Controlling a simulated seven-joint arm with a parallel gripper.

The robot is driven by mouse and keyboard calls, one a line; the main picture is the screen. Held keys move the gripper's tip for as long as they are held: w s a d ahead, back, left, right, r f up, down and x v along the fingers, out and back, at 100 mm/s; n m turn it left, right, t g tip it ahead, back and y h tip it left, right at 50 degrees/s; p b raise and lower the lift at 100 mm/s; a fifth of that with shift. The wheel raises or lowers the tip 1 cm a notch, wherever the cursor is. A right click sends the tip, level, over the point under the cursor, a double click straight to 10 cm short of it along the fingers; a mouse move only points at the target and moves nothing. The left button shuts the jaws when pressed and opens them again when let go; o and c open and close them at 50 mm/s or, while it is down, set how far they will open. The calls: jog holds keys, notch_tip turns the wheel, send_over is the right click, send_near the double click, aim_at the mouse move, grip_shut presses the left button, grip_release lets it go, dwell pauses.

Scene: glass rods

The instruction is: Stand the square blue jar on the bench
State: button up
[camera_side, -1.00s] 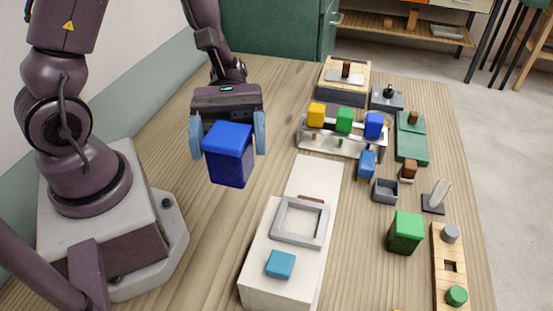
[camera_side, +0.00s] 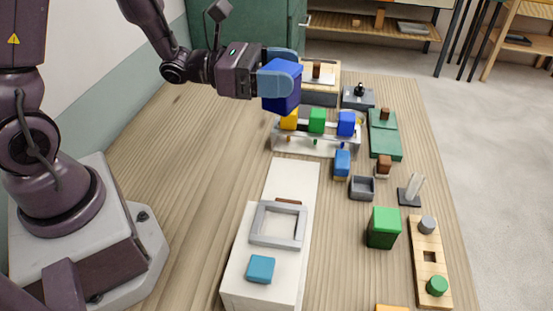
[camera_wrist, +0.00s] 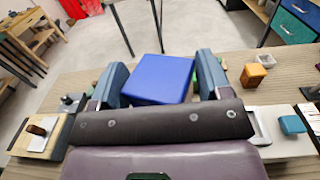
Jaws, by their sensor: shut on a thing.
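The square blue jar (camera_side: 281,92) is a dark blue block-like jar with a flat top. My gripper (camera_side: 280,75) is shut on it and holds it up in the air, above and a little left of the rack with coloured tops. In the wrist view the jar (camera_wrist: 160,79) sits between the two blue-grey fingers of my gripper (camera_wrist: 160,85), slightly turned, its flat blue face toward the camera. Its underside and contents are hidden. The wooden bench (camera_side: 200,190) lies below.
A metal rack (camera_side: 317,142) bears yellow, green and blue pieces. A white box (camera_side: 262,287) with a grey frame stands mid-bench. A green jar (camera_side: 383,228), a small grey tray (camera_side: 362,188) and a wooden strip (camera_side: 430,262) stand right. The bench left of the white box is clear.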

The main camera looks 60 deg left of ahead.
jog(key=w+a+r+n+t+y, duration=0.3)
jog(key=w+a+n+t+y, duration=0.15)
jog(key=a+y, duration=0.25)
notch_tip(320, 180, down, 9)
jog(key=a, duration=0.3)
jog(key=s+d+f+m+g+h, duration=0.4)
jog(key=s+f+h, duration=0.3)
jog(key=f, duration=0.3)
jog(key=shift+s+d+f+m+g+h, duration=0.2)
jog(key=shift+s+m+g+h, duration=0.1)
jog(key=shift+s+m+g, duration=0.2)
jog(key=s+d+m+g+h, duration=0.1)
jog(key=s, duration=0.1)
jog(key=s+d+m+g+h, duration=0.1)
jog(key=g, duration=0.1)
jog(key=s+d+m+g+h, duration=0.1)
jog(key=s+m+g, duration=0.1)
jog(key=shift+s+d+h, duration=0.25)
jog(key=shift+s+h, duration=0.05)
jog(key=shift+s, duration=0.05)
jog(key=shift+m+g, duration=0.25)
jog(key=shift+g, duration=0.2)
jog(key=shift+s+d+f, duration=0.1)
jog(key=shift+s+f, duration=0.05)
jog(key=shift+f, duration=1.8)
jog(key=shift+s+f, duration=0.1)
jog(key=shift+f, duration=1.8)
jog(key=shift+f, duration=0.1)
jog(key=o, duration=1)
